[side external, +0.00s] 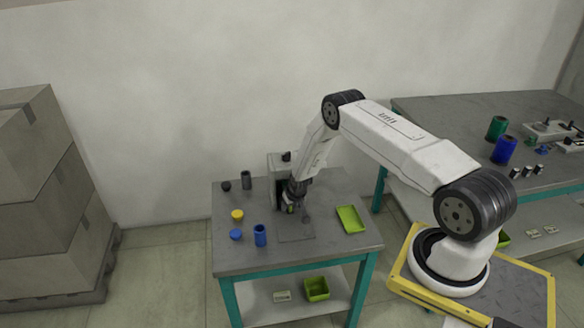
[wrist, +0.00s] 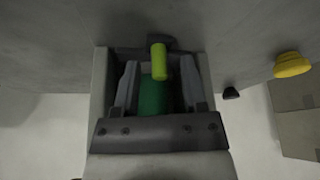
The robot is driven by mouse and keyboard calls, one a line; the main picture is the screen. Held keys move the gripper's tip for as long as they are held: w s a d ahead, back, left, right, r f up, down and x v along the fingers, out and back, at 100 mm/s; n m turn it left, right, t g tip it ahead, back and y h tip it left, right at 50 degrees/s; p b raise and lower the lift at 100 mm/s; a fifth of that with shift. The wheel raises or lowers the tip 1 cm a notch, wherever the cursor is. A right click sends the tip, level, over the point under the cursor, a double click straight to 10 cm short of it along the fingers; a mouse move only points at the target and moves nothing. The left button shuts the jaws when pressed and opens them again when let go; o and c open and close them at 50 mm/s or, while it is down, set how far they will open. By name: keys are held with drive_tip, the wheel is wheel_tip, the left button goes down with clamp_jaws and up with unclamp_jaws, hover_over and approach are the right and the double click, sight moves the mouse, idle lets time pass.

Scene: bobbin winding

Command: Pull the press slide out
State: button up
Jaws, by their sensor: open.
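The press (side external: 281,163) is a grey upright housing at the back of the near table. In the wrist view its pale side walls (wrist: 98,95) frame a dark recess. The press slide (wrist: 140,51) is dark, with a yellow-green upright handle (wrist: 159,62). A green part (wrist: 152,98) shows in the recess, partly hidden. My gripper (side external: 291,209) is low in front of the press. In the wrist view its two grey fingers (wrist: 160,68) are open, one on each side of the handle, with gaps visible on both sides.
A yellow cap (side external: 237,214), a blue cap (side external: 236,235), a blue cylinder (side external: 260,235), a black cap (side external: 226,186) and a dark cylinder (side external: 246,180) stand left of the press. A green tray (side external: 351,219) lies to the right. The tabletop's front is mostly clear.

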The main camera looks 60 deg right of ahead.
drive_tip(key=shift+f, duration=0.2)
drive_tip(key=shift+c, duration=0.2)
clamp_jaws()
idle(1.3)
